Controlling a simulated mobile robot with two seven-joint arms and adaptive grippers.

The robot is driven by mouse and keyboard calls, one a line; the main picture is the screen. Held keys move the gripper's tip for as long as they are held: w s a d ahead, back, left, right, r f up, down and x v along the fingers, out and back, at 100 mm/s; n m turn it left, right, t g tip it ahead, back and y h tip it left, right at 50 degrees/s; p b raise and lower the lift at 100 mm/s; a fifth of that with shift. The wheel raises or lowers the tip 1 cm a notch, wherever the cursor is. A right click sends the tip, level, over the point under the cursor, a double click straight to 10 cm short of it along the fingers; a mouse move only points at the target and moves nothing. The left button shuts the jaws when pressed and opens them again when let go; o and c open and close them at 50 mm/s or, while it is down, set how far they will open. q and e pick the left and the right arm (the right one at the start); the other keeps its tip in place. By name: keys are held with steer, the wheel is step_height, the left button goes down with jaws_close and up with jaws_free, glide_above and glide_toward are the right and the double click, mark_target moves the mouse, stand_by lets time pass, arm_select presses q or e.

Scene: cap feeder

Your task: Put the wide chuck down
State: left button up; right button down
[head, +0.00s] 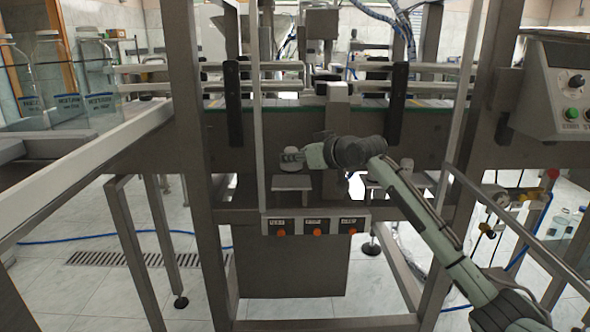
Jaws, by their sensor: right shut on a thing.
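My right arm reaches in from the lower right to the middle of the machine. My right gripper (297,156) points left and is shut on a small pale grey part, which I take to be the wide chuck (290,149). The chuck is just above a small light plate (292,182) on the machine's front. The fingers partly cover the chuck, and I cannot tell whether it touches the plate's stand. My left gripper is not in view.
Metal uprights stand close on both sides of the gripper. A second small plate (388,180) with a pale part (407,164) is to the right, partly behind my arm. Below is a panel with labelled buttons (316,226). A control box (560,85) is at the right.

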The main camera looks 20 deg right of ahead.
mark_target(298, 168)
step_height(298, 168, down, 3)
steer(key=shift+f, duration=0.15)
steer(key=c, duration=1.2)
jaws_free()
